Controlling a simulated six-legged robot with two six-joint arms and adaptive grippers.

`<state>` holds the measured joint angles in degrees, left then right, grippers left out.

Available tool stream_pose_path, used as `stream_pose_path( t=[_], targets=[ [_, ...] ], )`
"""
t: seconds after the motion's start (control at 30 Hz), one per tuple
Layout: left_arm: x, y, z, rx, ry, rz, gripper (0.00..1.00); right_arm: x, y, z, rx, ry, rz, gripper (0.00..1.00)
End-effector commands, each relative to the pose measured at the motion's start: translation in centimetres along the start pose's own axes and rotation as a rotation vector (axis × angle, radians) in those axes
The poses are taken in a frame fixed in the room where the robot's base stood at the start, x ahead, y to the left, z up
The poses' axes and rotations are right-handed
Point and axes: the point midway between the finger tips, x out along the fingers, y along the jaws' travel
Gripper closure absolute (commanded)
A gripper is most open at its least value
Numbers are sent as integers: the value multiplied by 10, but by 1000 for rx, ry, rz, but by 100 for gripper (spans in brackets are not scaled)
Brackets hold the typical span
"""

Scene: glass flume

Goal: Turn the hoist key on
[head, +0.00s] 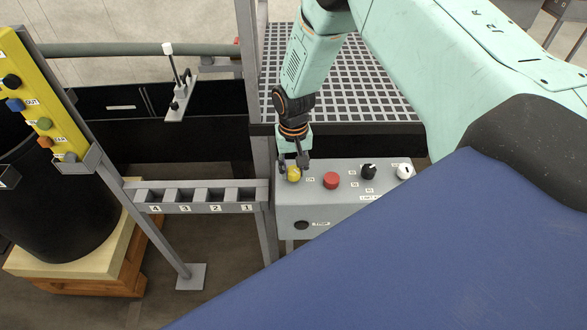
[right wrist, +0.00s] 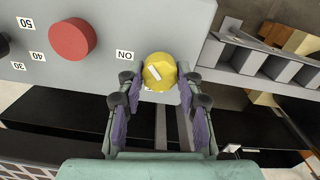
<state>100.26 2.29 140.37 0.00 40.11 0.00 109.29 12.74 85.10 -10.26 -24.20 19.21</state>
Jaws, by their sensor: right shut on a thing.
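The hoist key appears as a yellow knob (head: 293,174) at the left end of the grey control box's top. An ON label (head: 310,179) lies beside it. In the right wrist view the yellow knob (right wrist: 160,71) carries a short white mark, slanted and not pointing straight at the ON label (right wrist: 124,55). Another label at the knob's edge is mostly hidden. My right gripper (head: 294,165) reaches down from above, its fingers on both sides of the knob. It is shut on the knob, as its fingers (right wrist: 159,82) in the wrist view show. My left gripper is out of view.
The control box (head: 290,212) also has a red button (head: 331,180), a black dial (head: 368,171) and a white knob (head: 404,170). A grey post (head: 264,185) and a numbered slot rack (head: 200,207) stand close on the left. A metal grating (head: 360,80) lies behind.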

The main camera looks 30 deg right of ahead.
Motion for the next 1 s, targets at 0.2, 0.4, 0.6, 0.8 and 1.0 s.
stream_pose_path(
  t=[0.2,0.4,0.6,0.8,1.0],
  targets=[
    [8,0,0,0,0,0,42,-2,-1,-4,-207,10,-2,96],
    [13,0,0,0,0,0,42,-2,-1,-4,-394,11,-1,96],
    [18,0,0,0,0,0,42,-2,-2,-4,-563,12,0,96],
    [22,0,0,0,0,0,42,-2,-2,-4,-694,12,1,96],
    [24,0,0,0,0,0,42,-3,-2,-4,-779,12,1,96]
  ],
)
